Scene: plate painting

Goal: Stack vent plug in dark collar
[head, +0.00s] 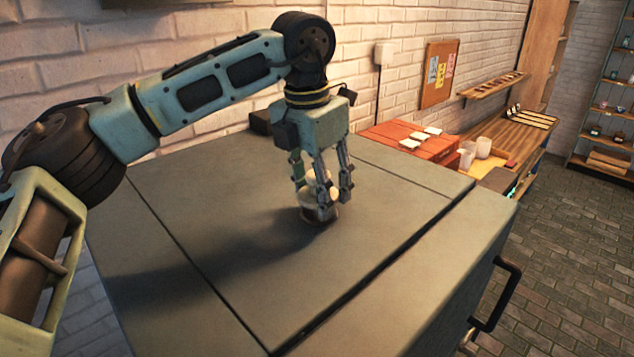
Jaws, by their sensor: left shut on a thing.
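My left gripper (323,197) points down over the grey worktop and is shut on the vent plug (313,184), a small pale, cream-coloured piece. The fingers cover much of it. Directly below, between and behind the fingertips, is a short round piece with a dark brownish lower edge, which looks like the dark collar (318,219), standing on the worktop. I cannot tell whether the plug sits inside the collar or just above it. My right gripper is not in view.
The grey worktop (215,205) is clear around the gripper. A small dark block (260,122) stands at its back edge by the brick wall. Beyond are a reddish box (395,142) with white tiles and pale cups (483,147). A dark handle (507,292) juts from the front.

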